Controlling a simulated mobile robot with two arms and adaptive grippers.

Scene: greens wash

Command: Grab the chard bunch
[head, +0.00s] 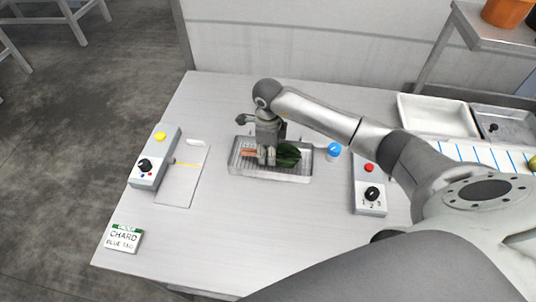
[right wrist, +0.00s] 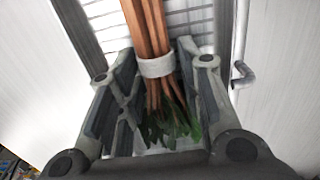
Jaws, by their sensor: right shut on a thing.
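The chard bunch (head: 289,153) lies in a shallow metal tray (head: 308,170) in the middle of the table. Its green leaves point right and its orange-brown stems left in the head view. In the right wrist view the chard bunch (right wrist: 148,30) has a pale band around its stems. My right gripper (head: 266,156) points down into the tray, shut on the bunch. Its fingers (right wrist: 155,75) stand on both sides of the bunch near the band. My left gripper is not in view.
A control box (head: 154,157) with a yellow button stands left, beside a grey board (head: 183,178). A box (head: 370,190) with a red button and a blue-topped item (head: 334,150) stand right. A "CHARD" sign (head: 122,238) lies front left. White (head: 437,117) and grey bins are at right.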

